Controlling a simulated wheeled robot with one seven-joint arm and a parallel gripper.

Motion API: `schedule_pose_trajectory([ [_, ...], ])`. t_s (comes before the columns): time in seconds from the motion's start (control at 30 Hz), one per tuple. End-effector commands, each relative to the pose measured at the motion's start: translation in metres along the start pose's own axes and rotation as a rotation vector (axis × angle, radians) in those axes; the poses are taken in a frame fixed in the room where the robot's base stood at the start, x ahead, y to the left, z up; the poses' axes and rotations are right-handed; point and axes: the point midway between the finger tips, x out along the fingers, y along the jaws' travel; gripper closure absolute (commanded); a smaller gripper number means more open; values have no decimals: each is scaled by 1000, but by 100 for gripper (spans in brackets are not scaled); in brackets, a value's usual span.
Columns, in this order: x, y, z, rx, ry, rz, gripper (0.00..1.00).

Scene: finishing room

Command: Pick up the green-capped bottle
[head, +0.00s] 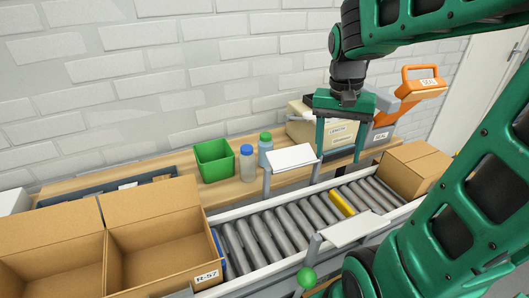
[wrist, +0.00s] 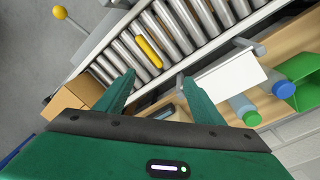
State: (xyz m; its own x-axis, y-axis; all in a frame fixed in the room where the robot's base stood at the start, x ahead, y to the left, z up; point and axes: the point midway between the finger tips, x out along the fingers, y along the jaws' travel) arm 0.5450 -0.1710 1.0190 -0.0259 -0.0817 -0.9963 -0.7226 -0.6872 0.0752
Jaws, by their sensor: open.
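The green-capped bottle (head: 265,152) stands upright at the back of the wooden bench in the head view, beside a blue-capped bottle (head: 247,165). A white panel partly covers its lower right side.
A green bin (head: 214,160) stands left of the bottles. White panels (head: 291,157) on posts flank the roller conveyor (head: 290,222), which carries a yellow bar (head: 342,204). Open cardboard boxes (head: 155,240) stand front left; another box (head: 413,168) is at the conveyor's right end.

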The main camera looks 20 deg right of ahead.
Motion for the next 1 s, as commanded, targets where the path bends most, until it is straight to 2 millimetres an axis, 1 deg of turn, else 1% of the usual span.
schedule_pose_trajectory([
  [0.03,-4,-20,-14,31,2,6,38],
  [0.17,-12,-74,-42,130,6,4,38],
  [0.2,-13,-92,-49,160,4,0,38],
  [0.27,-14,-118,-59,205,-2,-7,38],
  [0.3,-15,-135,-64,235,-6,-14,38],
  [0.4,-15,-174,-74,302,-22,-33,38],
  [0.5,-15,-203,-80,356,-38,-49,38],
  [0.6,-15,-220,-83,392,-51,-59,38],
  [0.73,-10,-229,-84,410,-58,-64,38],
  [1.0,28,-231,-82,411,-59,-62,38],
])
